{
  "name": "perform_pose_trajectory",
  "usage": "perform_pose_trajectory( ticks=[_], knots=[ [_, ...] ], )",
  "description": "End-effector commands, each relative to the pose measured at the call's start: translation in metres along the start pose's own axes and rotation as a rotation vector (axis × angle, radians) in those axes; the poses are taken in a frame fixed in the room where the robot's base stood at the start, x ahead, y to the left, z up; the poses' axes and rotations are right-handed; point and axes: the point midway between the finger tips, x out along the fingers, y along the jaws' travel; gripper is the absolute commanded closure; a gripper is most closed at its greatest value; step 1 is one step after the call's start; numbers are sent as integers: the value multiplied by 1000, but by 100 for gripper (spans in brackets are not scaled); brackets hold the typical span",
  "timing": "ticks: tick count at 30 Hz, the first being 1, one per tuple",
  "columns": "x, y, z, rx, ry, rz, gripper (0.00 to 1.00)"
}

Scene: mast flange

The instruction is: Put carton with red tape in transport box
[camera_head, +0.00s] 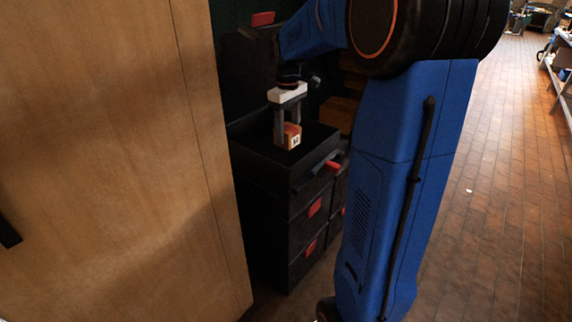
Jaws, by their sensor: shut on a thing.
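A small carton with red tape (292,141) is between the fingers of my gripper (287,138), which is shut on it. It shows a brown face with a white label bearing a dark mark. My gripper points down from my blue arm. The carton is over the open top of a black box (322,156), at the upper box of a stack. I cannot tell whether the carton touches the inside of the box. The box's interior is dark and its floor is hard to see.
More black boxes with red tabs (307,248) are stacked below. A large wooden cabinet or panel (110,150) stands close on the left. Brown cartons or boards (342,112) show behind my arm. Open tiled floor (500,180) lies to the right.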

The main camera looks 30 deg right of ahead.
Motion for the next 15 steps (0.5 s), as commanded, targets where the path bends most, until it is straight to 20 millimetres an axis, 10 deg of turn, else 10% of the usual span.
perform_pose_trajectory(
  ticks=[15],
  knots=[
    [69,0,0,0,0,0,76]
  ],
)
